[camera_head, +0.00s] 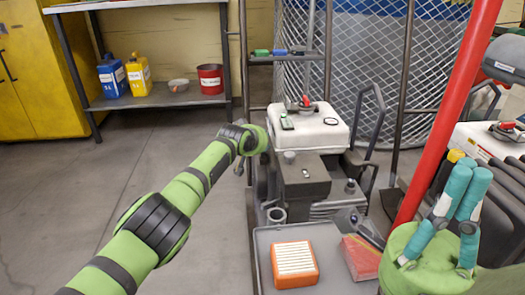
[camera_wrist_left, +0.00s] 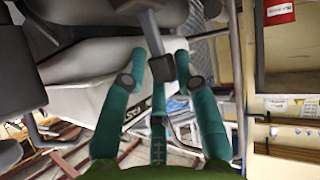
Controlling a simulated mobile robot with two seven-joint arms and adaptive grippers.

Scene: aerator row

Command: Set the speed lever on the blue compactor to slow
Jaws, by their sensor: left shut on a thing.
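A machine with a white tank (camera_head: 312,130) and a dark grey body (camera_head: 303,180) stands in the middle of the head view; I cannot tell its paint colour as blue. My left gripper (camera_head: 257,139) is at its left side, fingers hidden there. In the left wrist view, my teal fingers (camera_wrist_left: 163,72) are shut around a grey bar with a wider end (camera_wrist_left: 150,30), which looks like a lever. Its slow and fast marks are not readable. My right gripper (camera_head: 470,170) is at the lower right with teal fingers pointing up; one side of it is hidden.
A grey tray (camera_head: 262,262) in front holds an orange-framed filter (camera_head: 294,265) and a red packet (camera_head: 360,257). A red post (camera_head: 449,115) rises at the right, near a second white-tanked machine (camera_head: 480,142). A shelf (camera_head: 160,99) with containers stands behind. Floor is clear at left.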

